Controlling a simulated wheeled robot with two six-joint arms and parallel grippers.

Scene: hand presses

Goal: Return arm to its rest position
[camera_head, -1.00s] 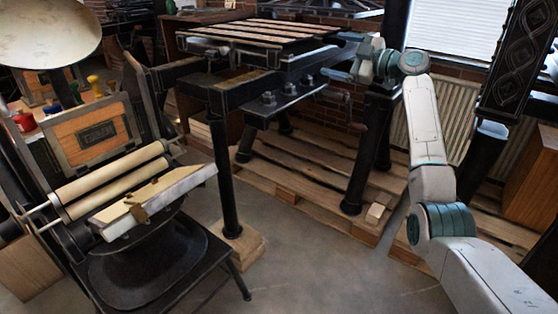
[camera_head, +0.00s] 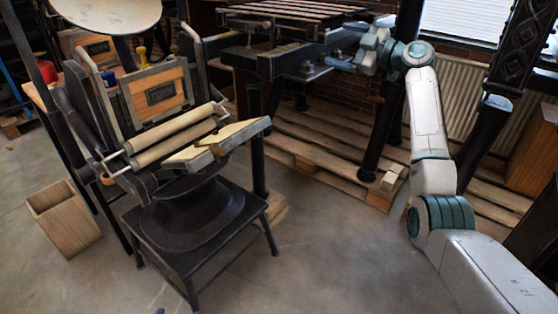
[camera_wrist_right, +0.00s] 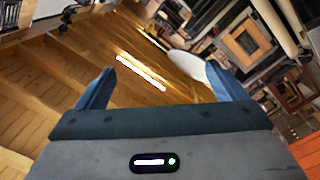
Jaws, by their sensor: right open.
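My right arm (camera_head: 430,120) comes in from the lower right in the head view, rises, and bends over to the left at its wrist. Its gripper (camera_head: 338,62) is small there, pointing left in front of the dark press frame at the back. In the right wrist view the two blue fingers of this gripper (camera_wrist_right: 162,88) stand wide apart with nothing between them. Whether the gripper touches the press frame is hard to tell. My left gripper is not in view.
A small press with two pale rollers (camera_head: 178,142) stands left of centre, on a black stand (camera_head: 190,225). A wooden bin (camera_head: 64,220) stands at the left. A large press with a slatted bed (camera_head: 300,10) stands behind, over a wooden pallet (camera_head: 310,145). Floor at the bottom centre is clear.

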